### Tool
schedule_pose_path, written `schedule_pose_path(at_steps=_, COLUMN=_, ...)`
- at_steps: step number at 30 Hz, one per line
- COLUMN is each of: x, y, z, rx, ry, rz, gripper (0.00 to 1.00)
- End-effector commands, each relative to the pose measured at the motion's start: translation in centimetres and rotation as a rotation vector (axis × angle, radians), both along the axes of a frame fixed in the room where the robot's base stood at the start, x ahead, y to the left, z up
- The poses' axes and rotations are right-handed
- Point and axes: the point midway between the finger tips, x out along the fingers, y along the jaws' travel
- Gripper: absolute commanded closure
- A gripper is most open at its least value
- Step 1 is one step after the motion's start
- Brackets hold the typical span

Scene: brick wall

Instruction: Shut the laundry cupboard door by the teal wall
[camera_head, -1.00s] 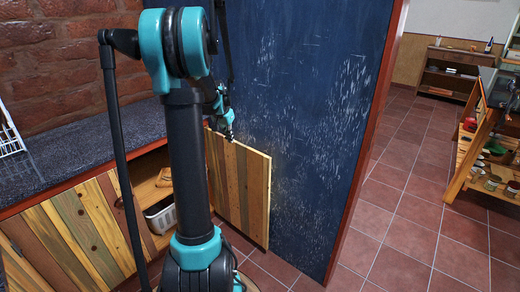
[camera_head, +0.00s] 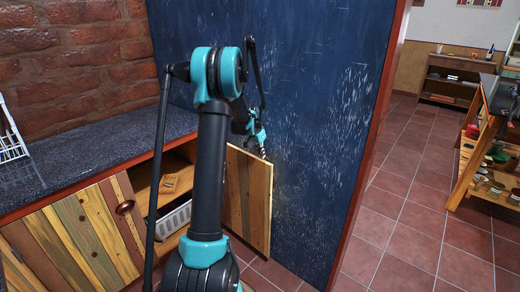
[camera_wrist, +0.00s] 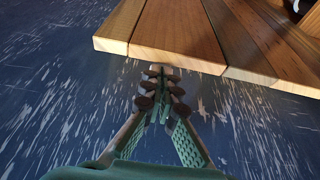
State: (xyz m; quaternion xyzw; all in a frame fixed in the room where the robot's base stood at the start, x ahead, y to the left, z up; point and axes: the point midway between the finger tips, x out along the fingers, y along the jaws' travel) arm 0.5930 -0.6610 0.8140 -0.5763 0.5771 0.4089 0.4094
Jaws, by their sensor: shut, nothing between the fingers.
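The cupboard door (camera_head: 259,205) is made of vertical wooden planks. It stands open, jutting out from the cupboard (camera_head: 75,235) close to the scuffed dark blue wall (camera_head: 320,110). My gripper (camera_head: 261,150) is at the top of the door near its free outer edge, on the side toward the wall. In the wrist view my gripper's fingertips (camera_wrist: 162,76) are together and empty, just short of the plank door's edge (camera_wrist: 180,40). Whether they touch it I cannot tell. My arm hides the door's hinge side in the head view.
A white basket (camera_head: 173,221) sits inside the open cupboard, with a small brown item (camera_head: 168,183) on the shelf above. A dark speckled worktop (camera_head: 90,160) covers the cupboard. A wooden shelf rack (camera_head: 490,170) stands at right. Tiled floor (camera_head: 405,215) between it and the wall is clear.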

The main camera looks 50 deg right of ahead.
Motion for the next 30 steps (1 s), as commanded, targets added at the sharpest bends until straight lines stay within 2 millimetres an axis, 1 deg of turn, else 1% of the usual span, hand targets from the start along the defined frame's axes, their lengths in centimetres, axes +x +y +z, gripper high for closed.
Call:
schedule_pose_path(at_steps=1, x=0.0, y=-0.1, z=-0.4, rx=0.000, ry=0.000, rz=0.000, gripper=1.00)
schedule_pose_path(at_steps=4, x=0.0, y=-0.3, z=-0.8, rx=0.000, ry=0.000, rz=0.000, gripper=1.00)
schedule_pose_path(at_steps=14, x=0.0, y=-0.3, z=-0.9, rx=0.000, ry=0.000, rz=0.000, gripper=1.00)
schedule_pose_path(at_steps=17, x=0.0, y=-0.1, z=-0.9, rx=0.000, ry=0.000, rz=-0.003, gripper=1.00)
schedule_pose_path(at_steps=20, x=0.0, y=0.6, z=-0.9, rx=0.000, ry=0.000, rz=-0.018, gripper=1.00)
schedule_pose_path(at_steps=23, x=0.1, y=2.0, z=-0.9, rx=-0.001, ry=0.001, rz=-0.047, gripper=1.00)
schedule_pose_path(at_steps=26, x=0.3, y=4.2, z=-0.9, rx=0.001, ry=0.000, rz=-0.096, gripper=1.00)
schedule_pose_path(at_steps=29, x=0.6, y=7.1, z=-0.9, rx=0.000, ry=0.000, rz=-0.162, gripper=1.00)
schedule_pose_path(at_steps=30, x=0.9, y=8.4, z=-0.9, rx=0.001, ry=0.001, rz=-0.193, gripper=1.00)
